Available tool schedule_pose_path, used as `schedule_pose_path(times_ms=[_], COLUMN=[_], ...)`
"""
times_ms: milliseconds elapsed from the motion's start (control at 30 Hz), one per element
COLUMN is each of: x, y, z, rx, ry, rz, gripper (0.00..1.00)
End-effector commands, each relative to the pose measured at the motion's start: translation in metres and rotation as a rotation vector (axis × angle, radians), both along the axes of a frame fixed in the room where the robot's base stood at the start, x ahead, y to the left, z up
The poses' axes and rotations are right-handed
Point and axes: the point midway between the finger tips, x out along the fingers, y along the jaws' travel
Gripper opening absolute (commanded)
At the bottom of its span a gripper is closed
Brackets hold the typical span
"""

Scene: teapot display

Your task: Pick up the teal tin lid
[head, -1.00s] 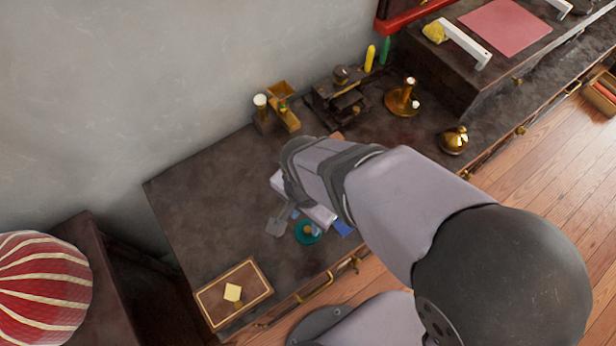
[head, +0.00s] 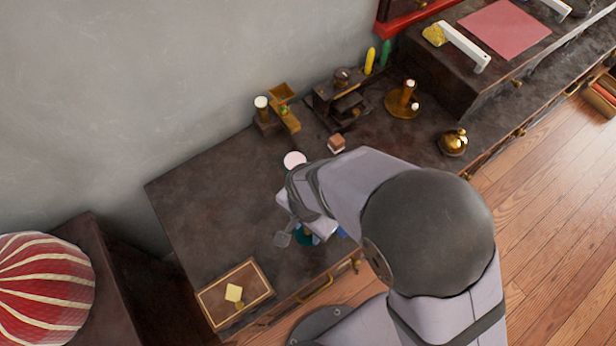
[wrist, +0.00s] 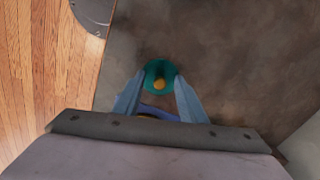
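The teal tin lid (wrist: 151,68), round with an orange-brown knob, lies on the dark tabletop. In the wrist view it sits between and just beyond the fingertips of my gripper (wrist: 159,84). The fingers are open, one on each side, and hold nothing that I can see. In the head view the lid (head: 301,241) shows only partly beneath my gripper, which hides the rest. Whether the fingers touch the lid is not clear.
A blue object (wrist: 160,113) lies close by, mostly hidden behind my gripper. A wooden-edged box (head: 215,299) with a pale yellow block is at the table's front left. A pinkish-white round thing (head: 294,160) and a small brown block (head: 336,144) stand behind.

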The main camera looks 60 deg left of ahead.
Motion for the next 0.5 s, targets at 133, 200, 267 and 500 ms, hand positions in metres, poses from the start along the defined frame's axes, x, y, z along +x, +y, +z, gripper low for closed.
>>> schedule_pose_path(times_ms=[133, 200, 267, 500], x=[0.0, 0.0, -0.0001, -0.0001], y=[0.0004, 0.0003, 0.0003, 0.0002], z=[-0.0001, 0.0, 0.0, 0.0002], rx=[0.001, 0.001, 0.001, 0.0], ry=[0.0, 0.0, 0.0, 0.0], rz=[0.0, 0.0, 0.0, 0.0], gripper=[0.38, 0.33, 0.19, 0.0])
